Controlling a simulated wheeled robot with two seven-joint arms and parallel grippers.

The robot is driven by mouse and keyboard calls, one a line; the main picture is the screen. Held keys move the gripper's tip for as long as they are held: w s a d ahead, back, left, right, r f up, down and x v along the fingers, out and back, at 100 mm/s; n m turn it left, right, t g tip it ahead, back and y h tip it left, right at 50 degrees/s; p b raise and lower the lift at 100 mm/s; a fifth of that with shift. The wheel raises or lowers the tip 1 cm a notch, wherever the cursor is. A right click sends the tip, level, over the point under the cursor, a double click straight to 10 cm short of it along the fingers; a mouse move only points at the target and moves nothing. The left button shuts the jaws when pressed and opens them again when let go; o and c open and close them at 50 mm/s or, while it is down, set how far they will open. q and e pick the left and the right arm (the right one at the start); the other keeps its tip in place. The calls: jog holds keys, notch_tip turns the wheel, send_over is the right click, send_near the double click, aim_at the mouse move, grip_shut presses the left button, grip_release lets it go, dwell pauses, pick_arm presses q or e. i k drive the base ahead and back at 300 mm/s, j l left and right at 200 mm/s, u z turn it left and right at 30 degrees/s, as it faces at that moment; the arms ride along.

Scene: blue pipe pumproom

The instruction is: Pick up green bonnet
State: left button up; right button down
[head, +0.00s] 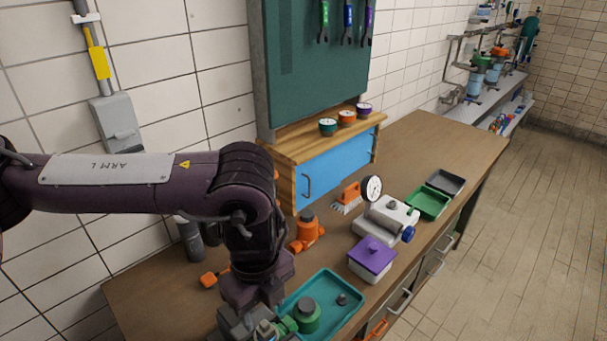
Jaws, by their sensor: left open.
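A green part with a round body and a dark grey top, which looks like the green bonnet (307,316), is in the teal tray (345,281) at the bottom of the view. A smaller green piece sticks out on its left, toward my gripper; I cannot tell if it belongs to the same part. My left gripper (262,327) points down at the tray's left side, just left of the green part. It is open, its fingertips are partly cut off by the picture's bottom edge, and contact is unclear. My right gripper is out of view.
A small grey piece (342,299) lies in the tray. An orange valve part (306,232), a purple-lidded box (372,257), a grey pump with a gauge (386,219) and a green bin (428,203) stand behind. The far bench top is clear.

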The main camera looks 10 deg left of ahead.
aim_at(306, 310)
jog(key=k+l, duration=0.2)
jog(key=k, duration=0.3)
jog(key=k+l, duration=0.2)
jog(key=k, duration=0.25)
